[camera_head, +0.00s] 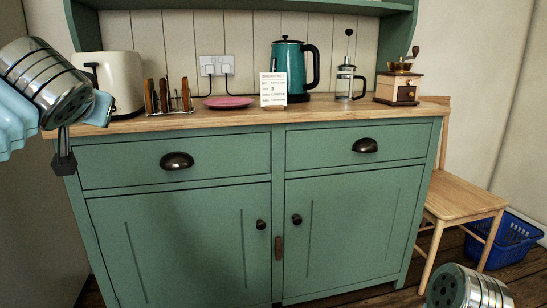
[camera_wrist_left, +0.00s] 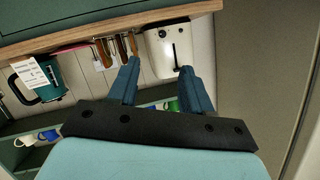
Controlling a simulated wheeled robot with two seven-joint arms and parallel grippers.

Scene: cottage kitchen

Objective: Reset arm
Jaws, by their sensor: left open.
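My left gripper (camera_wrist_left: 160,66) is open in the left wrist view, with its two blue fingers apart and nothing between them. Beyond the fingers the cream toaster (camera_wrist_left: 168,48) shows, upside down in this tilted view. In the head view my left arm comes in at the left edge, in front of the left end of the green cabinet (camera_head: 180,240) and close to the toaster (camera_head: 122,80). Only a round metal link of my right arm shows at the bottom right; its gripper is out of view.
On the wooden worktop (camera_head: 225,120) stand a toast rack (camera_head: 168,97), pink plate (camera_head: 228,102), white card (camera_head: 273,89), teal kettle (camera_head: 287,65), French press (camera_head: 346,80) and coffee grinder (camera_head: 397,86). A wooden chair (camera_head: 462,198) and blue basket (camera_head: 510,240) are at the right.

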